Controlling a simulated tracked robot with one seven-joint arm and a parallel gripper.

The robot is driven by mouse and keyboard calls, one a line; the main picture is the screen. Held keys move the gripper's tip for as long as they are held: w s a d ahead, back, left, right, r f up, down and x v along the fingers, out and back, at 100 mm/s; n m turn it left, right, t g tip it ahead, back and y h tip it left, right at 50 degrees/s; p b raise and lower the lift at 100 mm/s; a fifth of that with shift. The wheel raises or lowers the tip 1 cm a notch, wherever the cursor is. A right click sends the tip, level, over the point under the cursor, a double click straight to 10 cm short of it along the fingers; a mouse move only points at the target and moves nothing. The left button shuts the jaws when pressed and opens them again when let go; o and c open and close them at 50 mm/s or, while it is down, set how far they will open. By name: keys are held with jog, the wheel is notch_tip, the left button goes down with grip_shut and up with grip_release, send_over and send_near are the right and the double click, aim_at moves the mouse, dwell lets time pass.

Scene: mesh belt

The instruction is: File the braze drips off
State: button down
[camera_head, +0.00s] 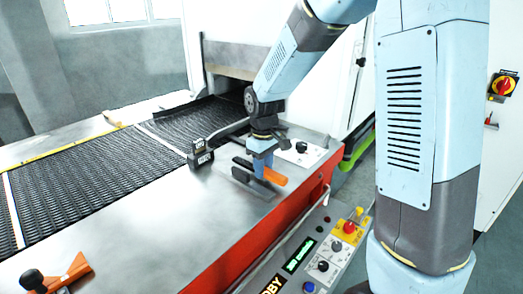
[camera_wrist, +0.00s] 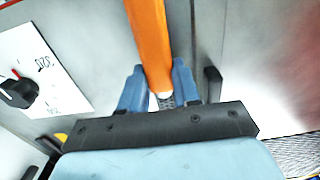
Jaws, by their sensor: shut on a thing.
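My gripper (camera_head: 262,168) is shut on an orange-handled tool (camera_head: 274,178), which looks like a file, low over the steel deck beside the belt. In the wrist view the orange handle (camera_wrist: 148,45) runs up between the blue fingers of my gripper (camera_wrist: 158,92), and a short metal part shows at its lower end. The rest of the tool is hidden by the gripper body. A dark flat piece (camera_head: 241,174) lies just left of the gripper; I cannot tell whether it is part of the tool or its holder. I can make out no braze drips on the mesh belt (camera_head: 75,175).
A small dark block (camera_head: 200,154) stands on the deck at the belt's edge. A knob panel (camera_head: 301,152) is right of the gripper. An orange bracket with a black knob (camera_head: 58,278) sits front left. A control panel with a red button (camera_head: 349,227) lies below the red edge.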

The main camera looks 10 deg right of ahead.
jog(key=shift+s+a+r, duration=0.15)
jog(key=shift+s+r, duration=0.05)
jog(key=shift+r, duration=3.1)
